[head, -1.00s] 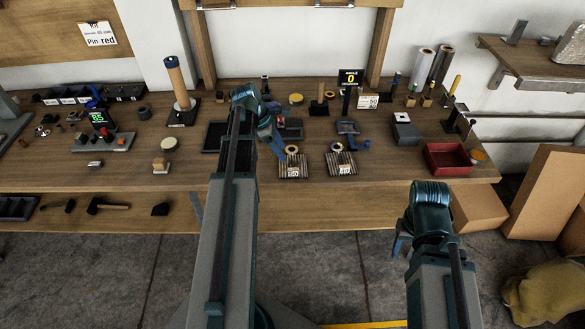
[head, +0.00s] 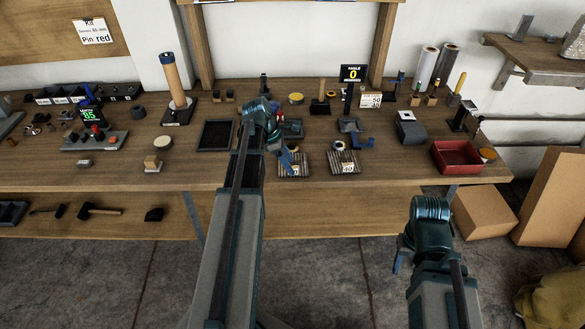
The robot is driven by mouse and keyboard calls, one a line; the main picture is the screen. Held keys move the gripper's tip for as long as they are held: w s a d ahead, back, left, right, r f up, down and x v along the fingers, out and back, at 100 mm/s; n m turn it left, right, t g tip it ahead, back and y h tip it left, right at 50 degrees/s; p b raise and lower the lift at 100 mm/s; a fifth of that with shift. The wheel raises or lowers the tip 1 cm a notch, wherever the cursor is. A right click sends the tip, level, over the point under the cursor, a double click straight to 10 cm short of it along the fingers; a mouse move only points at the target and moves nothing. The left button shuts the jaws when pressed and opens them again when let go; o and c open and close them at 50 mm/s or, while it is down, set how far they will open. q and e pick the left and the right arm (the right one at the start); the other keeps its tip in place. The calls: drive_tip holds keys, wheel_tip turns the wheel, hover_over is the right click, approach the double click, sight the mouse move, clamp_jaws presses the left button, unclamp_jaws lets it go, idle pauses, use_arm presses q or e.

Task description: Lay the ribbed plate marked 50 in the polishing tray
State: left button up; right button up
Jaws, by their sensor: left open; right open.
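Two ribbed plates lie side by side on the bench: the left ribbed plate (head: 287,172) and the right ribbed plate (head: 344,162). The right one's label seems to read 40. The left one's label is partly hidden by my gripper, so I cannot read it. My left gripper (head: 289,163) is open and over the left plate; whether it touches is unclear. A flat dark tray (head: 202,146), perhaps the polishing tray, lies left of my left arm and looks empty. My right gripper (head: 402,262) is open and empty, in front of the bench.
A red bin (head: 457,158) stands at the bench's right end. An angle display (head: 353,74) reading 0 stands behind the plates, with a blue-handled tool (head: 364,144) near the right plate. A wooden cylinder on a stand (head: 176,85) rises behind the dark tray.

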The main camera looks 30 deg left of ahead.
use_arm(q)
drive_tip(key=shift+b+x, duration=0.6)
drive_tip(key=shift+x, duration=0.65)
drive_tip(key=shift+r, duration=0.1)
clamp_jaws()
idle(0.3)
